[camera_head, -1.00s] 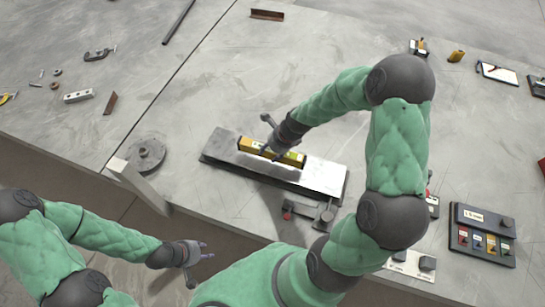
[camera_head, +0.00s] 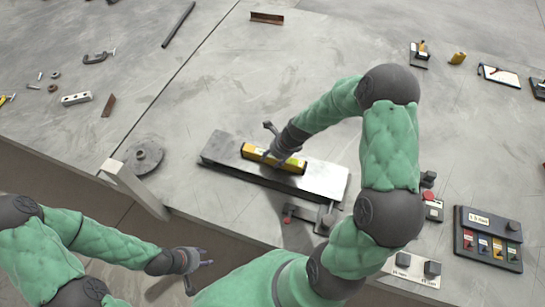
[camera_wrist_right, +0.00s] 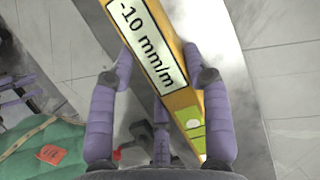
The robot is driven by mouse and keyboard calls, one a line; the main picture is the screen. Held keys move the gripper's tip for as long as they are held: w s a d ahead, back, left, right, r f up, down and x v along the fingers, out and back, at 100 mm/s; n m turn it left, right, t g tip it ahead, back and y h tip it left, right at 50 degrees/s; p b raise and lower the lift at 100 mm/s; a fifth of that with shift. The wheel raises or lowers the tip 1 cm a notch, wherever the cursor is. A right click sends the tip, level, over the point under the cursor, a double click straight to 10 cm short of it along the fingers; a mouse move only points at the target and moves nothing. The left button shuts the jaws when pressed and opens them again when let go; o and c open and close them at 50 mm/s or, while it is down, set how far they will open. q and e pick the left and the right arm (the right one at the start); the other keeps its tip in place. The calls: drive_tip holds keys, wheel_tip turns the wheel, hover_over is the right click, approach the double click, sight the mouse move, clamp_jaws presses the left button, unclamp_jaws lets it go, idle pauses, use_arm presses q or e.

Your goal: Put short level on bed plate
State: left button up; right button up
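The short level (camera_head: 251,150) is a yellow bar lying lengthwise along the grey bed plate (camera_head: 325,179) and appears to rest on its top. My right gripper (camera_head: 286,155) comes down over the level's middle. In the right wrist view, the level (camera_wrist_right: 150,45) runs between the fingers of my right gripper (camera_wrist_right: 160,52), with fingertips against both sides. Its label reads "-10 mm/m", and a green vial shows near its lower end. The contact under the level is hidden. My left gripper (camera_head: 195,264) is empty and open, off the table's front edge.
A grey round disc (camera_head: 143,157) and an upright post (camera_head: 132,185) stand left of the plate. A red-knobbed fitting (camera_head: 310,215) sits at the plate's front. A panel with coloured tags (camera_head: 488,240) lies at right.

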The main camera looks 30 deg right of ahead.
drive_tip(key=shift+o, duration=1.2)
drive_tip(key=p+v, duration=0.3)
drive_tip(key=v, duration=0.9)
